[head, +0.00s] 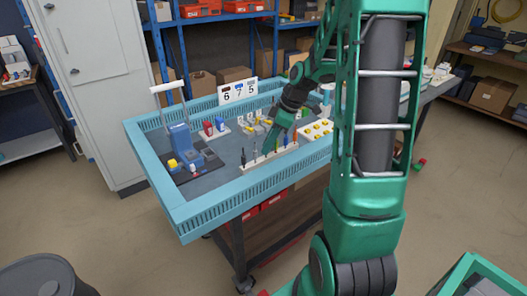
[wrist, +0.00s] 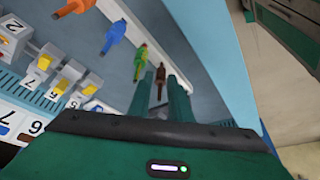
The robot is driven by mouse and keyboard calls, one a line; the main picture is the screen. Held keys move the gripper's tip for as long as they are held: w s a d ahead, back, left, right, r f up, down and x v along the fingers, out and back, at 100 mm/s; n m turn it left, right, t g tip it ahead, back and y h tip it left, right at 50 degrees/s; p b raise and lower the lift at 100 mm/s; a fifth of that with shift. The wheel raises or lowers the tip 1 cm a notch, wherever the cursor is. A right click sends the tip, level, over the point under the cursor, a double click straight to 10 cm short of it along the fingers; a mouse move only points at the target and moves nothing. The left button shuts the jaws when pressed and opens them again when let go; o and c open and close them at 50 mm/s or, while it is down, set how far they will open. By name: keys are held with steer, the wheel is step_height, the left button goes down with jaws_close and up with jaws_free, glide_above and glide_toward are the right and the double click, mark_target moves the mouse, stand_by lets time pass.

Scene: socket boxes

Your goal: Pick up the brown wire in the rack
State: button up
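The brown wire (wrist: 160,82) stands at the end of a row in the white rack, with its dark brown tip showing in the wrist view. My gripper (wrist: 162,92) is open, with one teal finger on each side of the brown wire. I cannot tell whether either finger touches it. The white rack (head: 268,159) runs along the near side of the blue-rimmed table in the head view. There my gripper (head: 284,134) is low over the rack, and its fingertips are hard to make out.
A green-yellow wire (wrist: 140,63), a blue wire (wrist: 114,36) and an orange-brown wire (wrist: 76,6) stand in the same row. Numbered socket boxes with yellow parts (wrist: 58,88) lie to the left. The table's raised blue rim (head: 240,198) is close to the rack.

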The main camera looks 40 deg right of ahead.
steer(key=shift+c, duration=0.3)
jaws_close()
